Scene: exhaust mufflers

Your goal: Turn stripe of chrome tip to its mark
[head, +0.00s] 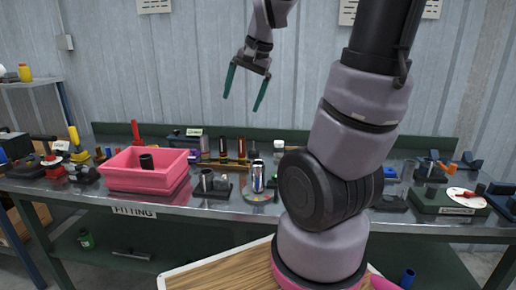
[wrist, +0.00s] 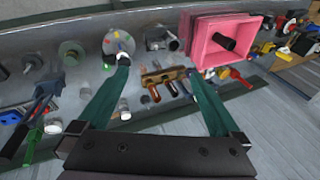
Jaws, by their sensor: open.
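The chrome tip (head: 258,177) stands upright on a round base (head: 259,197) near the front of the bench, a little left of my arm in the head view. A dark stripe seems to run down its side, but it is too small to read against a mark. In the wrist view a round pale base with coloured marks (wrist: 118,42) shows at the top, partly behind the left finger; the tip on it is hard to make out. My gripper (head: 243,104) is open and empty, high above the bench; it also shows in the wrist view (wrist: 157,70).
A pink bin (head: 148,180) with a dark cylinder stands to the left. A small block with cylinders (head: 212,183) sits just left of the tip. A wooden rack (wrist: 160,76) holds brown tubes behind. A dial board (head: 450,198) stands far right. Above the bench is free room.

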